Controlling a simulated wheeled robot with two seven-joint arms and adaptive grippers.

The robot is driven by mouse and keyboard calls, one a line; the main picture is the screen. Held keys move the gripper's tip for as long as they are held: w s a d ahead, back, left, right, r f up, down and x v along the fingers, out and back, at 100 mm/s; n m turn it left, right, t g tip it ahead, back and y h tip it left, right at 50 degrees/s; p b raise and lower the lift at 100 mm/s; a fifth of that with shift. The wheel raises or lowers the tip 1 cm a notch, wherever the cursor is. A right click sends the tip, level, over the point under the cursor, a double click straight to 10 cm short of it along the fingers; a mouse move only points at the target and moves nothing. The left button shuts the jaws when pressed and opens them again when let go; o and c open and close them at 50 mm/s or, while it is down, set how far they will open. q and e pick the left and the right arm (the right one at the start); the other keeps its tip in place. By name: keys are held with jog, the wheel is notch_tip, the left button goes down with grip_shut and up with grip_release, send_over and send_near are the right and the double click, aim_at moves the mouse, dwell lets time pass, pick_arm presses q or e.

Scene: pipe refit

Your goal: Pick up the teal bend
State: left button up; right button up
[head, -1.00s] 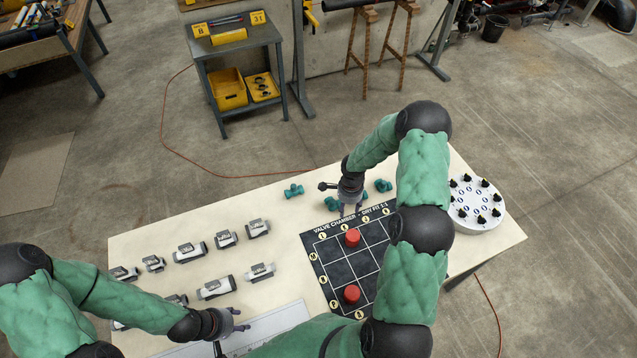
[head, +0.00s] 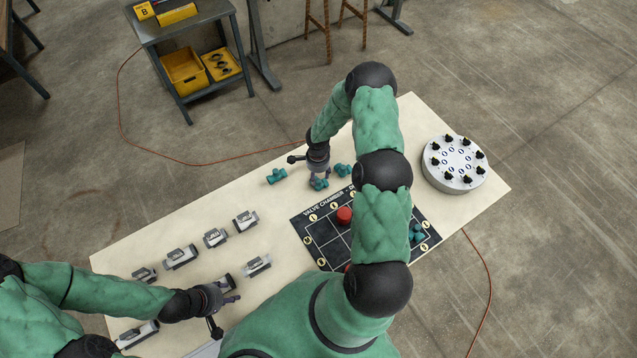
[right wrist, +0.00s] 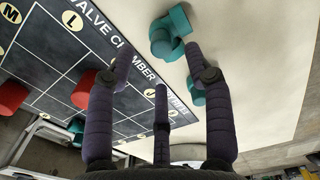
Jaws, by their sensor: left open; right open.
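Several teal pipe pieces lie on the pale table beyond the black board. One (head: 277,177) lies to the left, one (head: 319,184) just under my right gripper (head: 318,174), and one (head: 342,169) to its right. In the right wrist view, a bent teal piece (right wrist: 168,34) lies just beyond the open fingers (right wrist: 160,62), apart from them. Another teal piece (right wrist: 196,93) is partly hidden by the right finger. My right gripper is open, empty and points down. My left gripper (head: 230,298) is open beside the grey-white valve pieces (head: 258,265).
The black valve chamber board (head: 325,237) carries a red cylinder (head: 344,215), another partly hidden, and a teal piece (head: 417,232). A round white stand with black knobs (head: 454,164) is at the right. My right arm hides part of the board.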

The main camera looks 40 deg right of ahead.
aim_at(318, 181)
jog(key=shift+f, duration=0.45)
jog(key=shift+f+p, duration=0.75)
jog(key=shift+f, duration=1.35)
grip_shut()
